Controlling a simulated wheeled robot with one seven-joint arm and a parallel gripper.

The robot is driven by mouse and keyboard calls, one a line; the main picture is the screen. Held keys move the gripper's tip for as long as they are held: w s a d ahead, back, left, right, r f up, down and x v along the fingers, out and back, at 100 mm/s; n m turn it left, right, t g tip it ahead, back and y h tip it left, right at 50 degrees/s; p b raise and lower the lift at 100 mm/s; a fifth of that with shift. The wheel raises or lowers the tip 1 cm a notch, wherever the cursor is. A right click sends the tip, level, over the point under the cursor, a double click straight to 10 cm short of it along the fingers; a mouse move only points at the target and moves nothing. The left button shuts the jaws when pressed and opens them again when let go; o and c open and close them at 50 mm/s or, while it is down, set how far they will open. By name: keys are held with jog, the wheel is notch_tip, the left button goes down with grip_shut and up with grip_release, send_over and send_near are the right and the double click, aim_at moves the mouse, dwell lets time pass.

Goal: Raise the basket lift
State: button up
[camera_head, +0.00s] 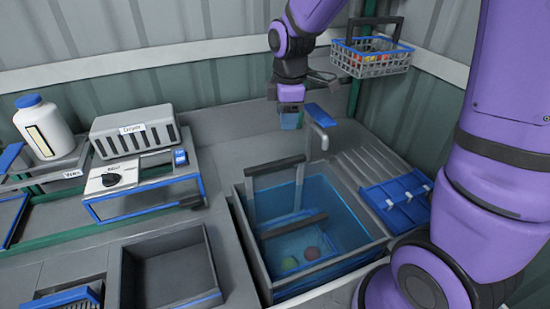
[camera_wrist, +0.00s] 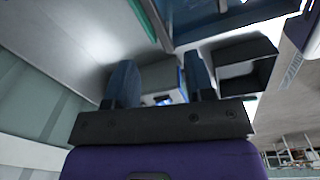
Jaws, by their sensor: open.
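A sink-like tank (camera_head: 245,225) of clear blue water stands at the lower middle of the head view. A basket with blue mesh (camera_head: 325,236) sits under the water, with a green and a reddish round item in it. A dark grey bar (camera_head: 292,225) crosses above the basket, and a second grey handle-like frame (camera_head: 275,166) rises at the tank's back left. I cannot tell which part is the lift's control. My gripper (camera_head: 290,119) is open and points down behind the tank, beside the tap. In the wrist view its two fingers (camera_wrist: 160,78) are apart with nothing between them.
A tap (camera_head: 319,135) with a blue lever (camera_head: 319,113) stands right of my gripper. A wire basket (camera_head: 370,60) of red and yellow items hangs at the back right. A blue tray (camera_head: 395,200) lies right of the tank. An empty grey bin (camera_head: 170,270) and a dryer (camera_head: 135,130) stand left.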

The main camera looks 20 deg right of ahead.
aim_at(276, 162)
jog(key=w+f+n, duration=0.1)
jog(key=f, duration=0.4)
jog(key=w+a+f+n, duration=0.1)
jog(key=f, duration=0.5)
jog(key=w+f, duration=0.1)
jog(key=f, duration=0.4)
jog(key=shift+w+a+f+n+g, duration=0.1)
jog(key=shift+a+f+n+g, duration=0.1)
jog(key=shift+n+g, duration=0.2)
jog(key=shift+r, duration=0.1)
grip_shut()
